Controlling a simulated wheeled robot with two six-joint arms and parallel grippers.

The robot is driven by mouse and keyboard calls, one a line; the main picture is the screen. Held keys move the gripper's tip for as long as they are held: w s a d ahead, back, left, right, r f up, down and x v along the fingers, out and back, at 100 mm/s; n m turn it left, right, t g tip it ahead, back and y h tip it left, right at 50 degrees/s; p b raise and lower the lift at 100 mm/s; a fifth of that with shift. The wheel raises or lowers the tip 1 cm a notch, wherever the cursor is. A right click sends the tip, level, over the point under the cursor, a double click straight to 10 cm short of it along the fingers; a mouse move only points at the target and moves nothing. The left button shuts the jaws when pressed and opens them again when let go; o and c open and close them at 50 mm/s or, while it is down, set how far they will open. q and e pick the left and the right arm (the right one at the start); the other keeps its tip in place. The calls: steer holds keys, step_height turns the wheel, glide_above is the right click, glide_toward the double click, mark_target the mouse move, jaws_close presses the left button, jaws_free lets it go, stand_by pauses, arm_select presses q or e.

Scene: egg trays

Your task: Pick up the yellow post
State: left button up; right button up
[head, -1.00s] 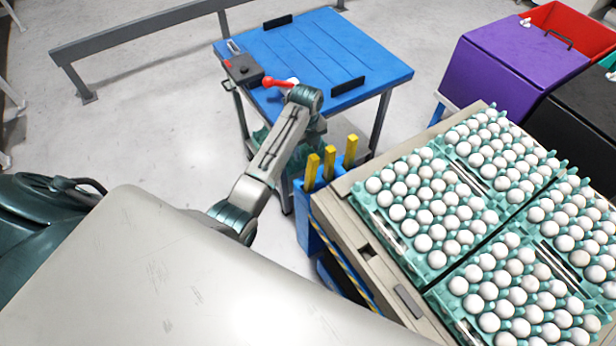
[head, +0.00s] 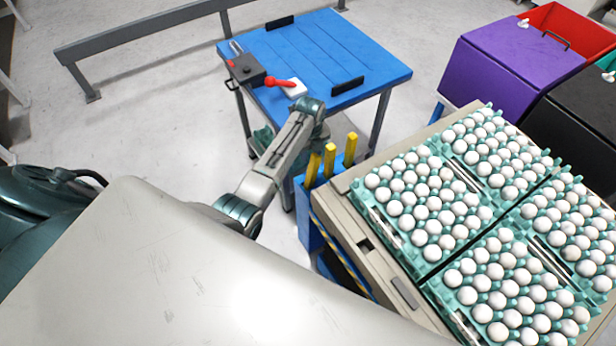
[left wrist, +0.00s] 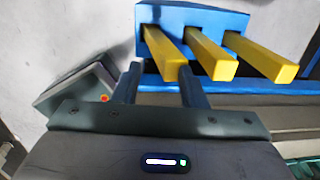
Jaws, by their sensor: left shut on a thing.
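Three yellow posts stand in a blue holder (left wrist: 207,20) on the near-left side of the egg tray station; in the head view they are a left post (head: 312,170), a middle post (head: 330,161) and a right post (head: 350,150). In the left wrist view my left gripper (left wrist: 160,72) has its two dark fingers on either side of the end of the leftmost yellow post (left wrist: 163,52), shut on it. The post's other end is still in the holder. The other two posts (left wrist: 210,58) are to its right, outside the fingers. My right gripper is out of view.
Green trays (head: 432,252) full of white eggs lie right of the posts. A blue table (head: 345,55) behind carries a dark box (head: 246,69), a red-handled tool (head: 280,83) and black bars. A purple bin (head: 515,62) stands at the upper right.

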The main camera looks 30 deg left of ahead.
arm_select(q)
steer(key=s+f, duration=0.2)
steer(key=f, duration=0.1)
steer(key=shift+s+a+g, duration=0.1)
steer(key=shift+s+g, duration=0.05)
steer(key=shift+g, duration=0.25)
jaws_close()
steer(key=shift+s, duration=0.1)
steer(key=shift+a, duration=0.1)
steer(key=shift+r, duration=0.1)
step_height(320, 180, up, 9)
steer(key=w+b, duration=0.1)
steer(key=shift+w+a+r+b, duration=0.2)
steer(key=shift+w+b, duration=0.1)
steer(key=shift+c, duration=1.1)
jaws_free()
steer(key=o, duration=1.5)
